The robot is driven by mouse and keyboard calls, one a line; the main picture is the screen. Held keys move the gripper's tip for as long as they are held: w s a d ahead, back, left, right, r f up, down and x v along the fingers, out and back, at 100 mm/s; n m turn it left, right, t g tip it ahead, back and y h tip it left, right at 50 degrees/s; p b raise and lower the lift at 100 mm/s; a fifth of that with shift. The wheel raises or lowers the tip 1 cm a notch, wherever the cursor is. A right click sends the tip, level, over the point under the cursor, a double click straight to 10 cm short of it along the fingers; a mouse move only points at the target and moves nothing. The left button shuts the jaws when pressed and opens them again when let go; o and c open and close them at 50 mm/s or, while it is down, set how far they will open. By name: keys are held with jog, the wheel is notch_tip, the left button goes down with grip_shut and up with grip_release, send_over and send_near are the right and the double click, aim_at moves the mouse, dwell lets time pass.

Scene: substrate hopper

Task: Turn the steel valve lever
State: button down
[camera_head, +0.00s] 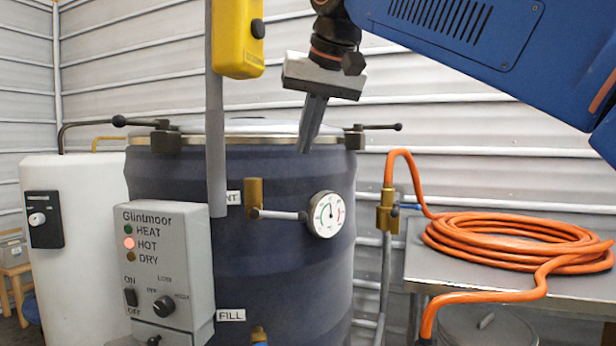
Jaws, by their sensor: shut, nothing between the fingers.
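A steel-coloured lever (280,215) lies nearly level, running right from a brass valve body (253,192) on the dark drum (290,270). Its right end overlaps the left edge of a round dial gauge (328,214); I cannot tell if they touch. A partly hidden label ending in "NT" (234,198) is beside the valve. My gripper (306,148) is shut and empty, pointing down, above and right of the lever and clear of it in the picture. Its tips overlap the drum's upper edge.
A grey upright pipe (215,130) and yellow box (238,38) stand left of my gripper. A control box (165,270) with a lit red HOT lamp is lower left. An orange hose (510,240) lies coiled on a steel table (590,295) at right, joined to another brass valve (388,212).

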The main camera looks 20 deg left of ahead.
send_over(281, 215)
jog(key=w+d, duration=0.2)
jog(key=d, duration=0.1)
jog(key=f, duration=0.8)
jog(key=shift+a, duration=0.25)
jog(key=shift+s+f, duration=0.25)
jog(key=shift+f, duration=0.75)
jog(key=shift+s+f, duration=0.2)
jog(key=shift+f, duration=0.75)
